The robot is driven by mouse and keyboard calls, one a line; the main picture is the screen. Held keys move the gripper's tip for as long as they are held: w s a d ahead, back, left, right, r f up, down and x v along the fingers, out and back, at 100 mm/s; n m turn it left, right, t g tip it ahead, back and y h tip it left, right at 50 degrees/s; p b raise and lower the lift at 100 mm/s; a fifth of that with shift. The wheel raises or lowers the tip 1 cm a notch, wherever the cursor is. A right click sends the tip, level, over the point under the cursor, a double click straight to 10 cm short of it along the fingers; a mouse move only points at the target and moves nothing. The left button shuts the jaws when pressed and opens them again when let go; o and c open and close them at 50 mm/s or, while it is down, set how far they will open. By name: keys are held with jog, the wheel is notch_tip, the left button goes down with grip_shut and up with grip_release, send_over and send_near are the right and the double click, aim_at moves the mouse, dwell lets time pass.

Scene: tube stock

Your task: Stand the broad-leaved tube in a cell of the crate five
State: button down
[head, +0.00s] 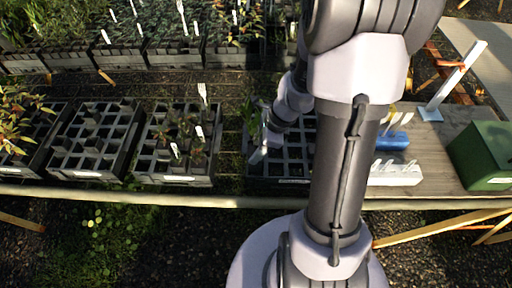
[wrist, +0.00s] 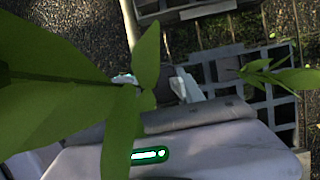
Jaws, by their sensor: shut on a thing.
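My gripper (head: 261,152) is shut on the broad-leaved tube and hangs over the left part of a dark crate (head: 278,187) at the front of the bench. Large green leaves (wrist: 45,95) fill the left of the wrist view and hide most of the fingers and the tube body. Some green leaves (head: 252,112) also show just behind the gripper in the head view. The crate under the gripper has open square cells. My arm covers its right part. Its label is too small to read, so I cannot tell which crate is five.
Left along the bench stand a crate with several plants (head: 148,165), a crate with mostly empty cells (head: 58,160) and a leafy crate (head: 12,163). Planted trays (head: 175,58) line the back. On the right are a white block (head: 396,174), a blue item (head: 392,141) and a green box (head: 484,155).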

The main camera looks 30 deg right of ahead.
aim_at(257, 166)
jog(key=shift+f+b, duration=3.5)
jog(key=shift+f, duration=0.6)
jog(key=shift+f, duration=0.15)
jog(key=shift+s+f+b, duration=0.15)
jog(key=shift+b, duration=0.15)
jog(key=c, duration=0.7)
grip_release()
jog(key=shift+s+a+f, duration=0.1)
jog(key=shift+o, duration=0.2)
